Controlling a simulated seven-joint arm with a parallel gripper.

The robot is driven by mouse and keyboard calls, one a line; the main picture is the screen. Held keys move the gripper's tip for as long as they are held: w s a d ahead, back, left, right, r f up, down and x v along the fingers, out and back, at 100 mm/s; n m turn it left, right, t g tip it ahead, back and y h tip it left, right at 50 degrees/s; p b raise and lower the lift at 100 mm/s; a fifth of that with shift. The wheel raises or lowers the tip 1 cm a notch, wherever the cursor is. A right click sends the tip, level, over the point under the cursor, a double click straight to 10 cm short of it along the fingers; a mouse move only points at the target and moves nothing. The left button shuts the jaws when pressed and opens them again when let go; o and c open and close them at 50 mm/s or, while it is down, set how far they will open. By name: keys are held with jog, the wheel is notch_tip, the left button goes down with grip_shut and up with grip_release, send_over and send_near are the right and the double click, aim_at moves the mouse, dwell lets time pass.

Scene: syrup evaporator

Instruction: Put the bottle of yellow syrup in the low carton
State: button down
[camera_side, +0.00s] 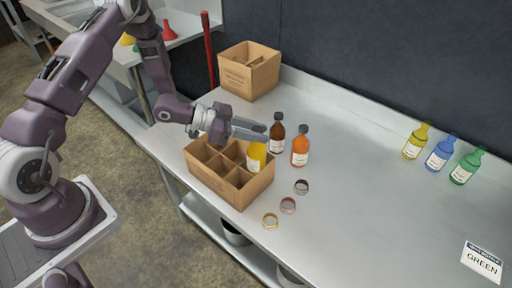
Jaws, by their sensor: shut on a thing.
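The low carton (243,197) is an open brown box with dividers near the front left edge of the steel table. The bottle of yellow syrup (257,152) is upright at the carton's right corner. Its label and upper body show above the carton wall; its lower part is hidden by that wall. I cannot tell whether its base touches the carton floor. My gripper (258,131) comes in from the left, level above the carton, shut at the top of the yellow bottle. The fingers hide the bottle's neck and cap.
A dark brown bottle (277,134) and an orange bottle (300,147) stand just right of the gripper. Several rings, one dark (301,187), lie in front. A taller carton (249,72) stands behind. Yellow, blue and green bottles and a "GREEN" sign (482,262) are right. The middle is clear.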

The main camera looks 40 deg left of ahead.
aim_at(248, 146)
jog(key=shift+f, duration=2.85)
jog(key=shift+f, duration=0.15)
jog(key=c, duration=1.1)
grip_release()
